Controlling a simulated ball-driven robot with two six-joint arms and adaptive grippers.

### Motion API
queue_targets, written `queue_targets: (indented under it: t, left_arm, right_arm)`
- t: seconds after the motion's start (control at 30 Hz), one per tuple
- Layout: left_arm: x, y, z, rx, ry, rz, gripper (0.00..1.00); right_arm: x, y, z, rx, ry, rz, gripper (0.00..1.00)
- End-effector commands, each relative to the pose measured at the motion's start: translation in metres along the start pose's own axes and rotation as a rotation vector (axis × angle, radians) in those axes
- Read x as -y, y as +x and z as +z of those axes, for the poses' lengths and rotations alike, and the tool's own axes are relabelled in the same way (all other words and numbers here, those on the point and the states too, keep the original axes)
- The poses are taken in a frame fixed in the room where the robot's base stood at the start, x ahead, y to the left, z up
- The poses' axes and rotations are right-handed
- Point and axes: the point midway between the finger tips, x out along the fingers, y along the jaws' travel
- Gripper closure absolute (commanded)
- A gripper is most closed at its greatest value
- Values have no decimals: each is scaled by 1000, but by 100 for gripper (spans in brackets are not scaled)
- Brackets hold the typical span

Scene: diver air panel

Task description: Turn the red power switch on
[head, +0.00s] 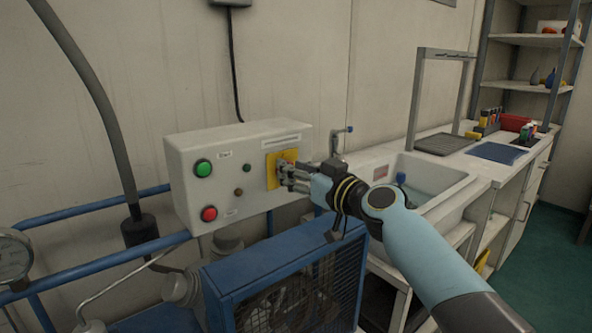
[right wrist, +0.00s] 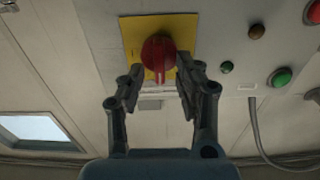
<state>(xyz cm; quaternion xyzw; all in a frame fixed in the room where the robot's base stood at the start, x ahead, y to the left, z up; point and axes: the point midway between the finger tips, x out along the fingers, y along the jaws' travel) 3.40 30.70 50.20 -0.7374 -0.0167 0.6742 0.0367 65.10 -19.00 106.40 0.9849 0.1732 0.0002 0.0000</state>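The red power switch (right wrist: 158,53) is a rotary knob on a yellow plate (right wrist: 128,36) in the right wrist view. In the head view the yellow plate (head: 271,171) is on the right part of the panel's front, and my right gripper hides most of the knob. The panel is a pale grey box (head: 240,196). My right gripper (head: 285,174) is at the knob, with its fingers apart. In the right wrist view its fingertips (right wrist: 159,75) lie on either side of the knob's lower part; I cannot tell whether they touch it. My left gripper is out of view.
A green button (head: 204,168) and a red button (head: 209,213) are on the panel's left. A blue-framed unit with a fan (head: 300,290) stands below, with blue rails at left. A sink (head: 430,180) and counter are to the right. A gauge (head: 14,256) is at far left.

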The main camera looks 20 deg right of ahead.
Motion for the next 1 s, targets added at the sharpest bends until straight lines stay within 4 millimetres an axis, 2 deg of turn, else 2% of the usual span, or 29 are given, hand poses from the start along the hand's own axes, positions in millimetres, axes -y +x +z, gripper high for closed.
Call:
queue_targets:
  t: [0.17,0.4,0.77,1.0]
  left_arm:
    - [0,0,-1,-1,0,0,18]
    - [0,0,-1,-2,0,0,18]
    - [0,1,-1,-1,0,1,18]
    - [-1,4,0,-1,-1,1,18]
  right_arm:
    - [0,0,0,0,0,0,68]
    - [0,0,0,1,0,0,99]
    - [0,-1,1,1,11,0,100]
    - [-1,-1,1,1,98,0,100]
